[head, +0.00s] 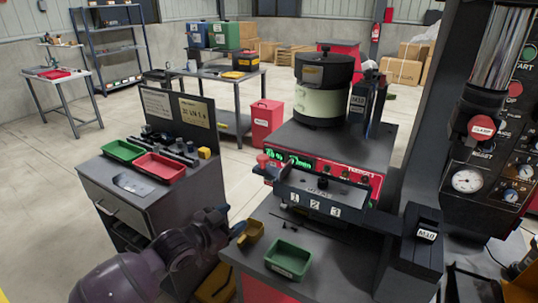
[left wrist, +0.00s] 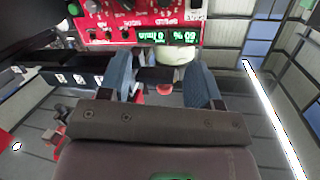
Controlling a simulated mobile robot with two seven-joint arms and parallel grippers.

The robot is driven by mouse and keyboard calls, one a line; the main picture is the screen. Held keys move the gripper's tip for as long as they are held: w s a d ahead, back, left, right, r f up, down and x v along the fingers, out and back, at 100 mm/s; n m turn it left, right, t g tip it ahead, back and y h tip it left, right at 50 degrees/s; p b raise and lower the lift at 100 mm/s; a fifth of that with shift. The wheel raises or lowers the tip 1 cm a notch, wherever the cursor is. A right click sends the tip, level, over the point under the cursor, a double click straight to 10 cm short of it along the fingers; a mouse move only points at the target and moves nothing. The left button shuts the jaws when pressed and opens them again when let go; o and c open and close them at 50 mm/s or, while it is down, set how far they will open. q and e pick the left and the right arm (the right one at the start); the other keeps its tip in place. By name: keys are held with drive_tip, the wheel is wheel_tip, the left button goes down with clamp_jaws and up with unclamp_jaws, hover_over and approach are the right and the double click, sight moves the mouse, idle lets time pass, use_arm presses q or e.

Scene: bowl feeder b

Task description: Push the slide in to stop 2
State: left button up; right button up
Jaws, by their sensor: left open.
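The slide unit, a dark bar with plates marked 1, 2 and 3 (head: 310,203), sits on the front of the red-faced feeder. The numbers also show upside down at the left in the left wrist view (left wrist: 78,79). My left gripper (head: 230,218) is in front of and left of the unit, apart from it in the head view. In the left wrist view its two blue fingers (left wrist: 161,82) are spread, with a dark bar seen between them. My right gripper is not in view.
A green tray (head: 288,259) and a yellow holder (head: 250,233) stand close by the left gripper. A black block (head: 427,236) is at the right. A grey cabinet with green (head: 124,150) and red (head: 160,167) trays stands left.

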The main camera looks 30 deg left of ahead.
sight(268, 165)
use_arm(q)
drive_tip(key=w+r+h, duration=0.4)
drive_tip(key=r, duration=0.9)
drive_tip(key=shift+t, duration=0.4)
drive_tip(key=x, duration=0.3)
drive_tip(key=p+x, duration=0.1)
drive_tip(key=x, duration=0.6)
drive_tip(key=shift+w+a+f+p, duration=0.15)
drive_tip(key=shift+w+a+p, duration=0.05)
drive_tip(key=shift+w+p, duration=0.1)
clamp_jaws()
